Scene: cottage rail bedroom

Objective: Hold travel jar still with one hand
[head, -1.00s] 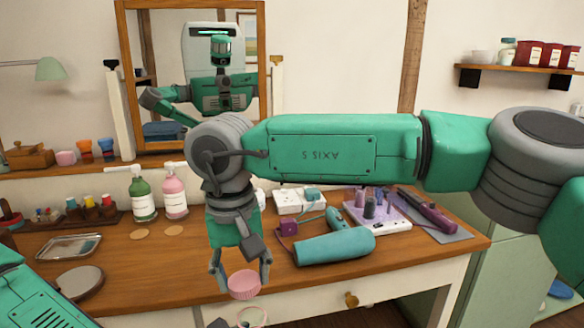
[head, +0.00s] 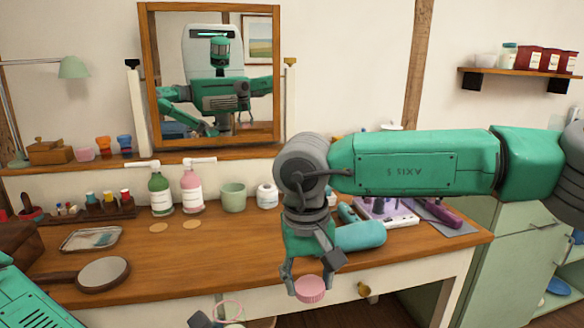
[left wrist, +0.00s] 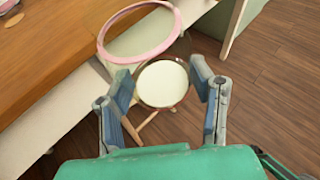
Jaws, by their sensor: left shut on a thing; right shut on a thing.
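The travel jar (left wrist: 163,84) looks clear, with a pink rim and a pale round area inside. In the left wrist view it stands between the two fingers of my left gripper (left wrist: 163,74), which is shut on it. In the head view only its pink rim (head: 229,309) shows clearly, at the bottom edge in front of the table, beside a grey fingertip. My right gripper (head: 310,280) is shut on a pink ridged lid (head: 311,291). The lid is to the right of the jar and apart from it.
The wooden table (head: 210,262) holds a hand mirror (head: 104,273), a tray (head: 92,238), pump bottles (head: 160,194), a green cup (head: 233,198) and a teal hair dryer (head: 362,236). The table's middle is clear. A drawer knob (head: 363,289) sits below the front edge.

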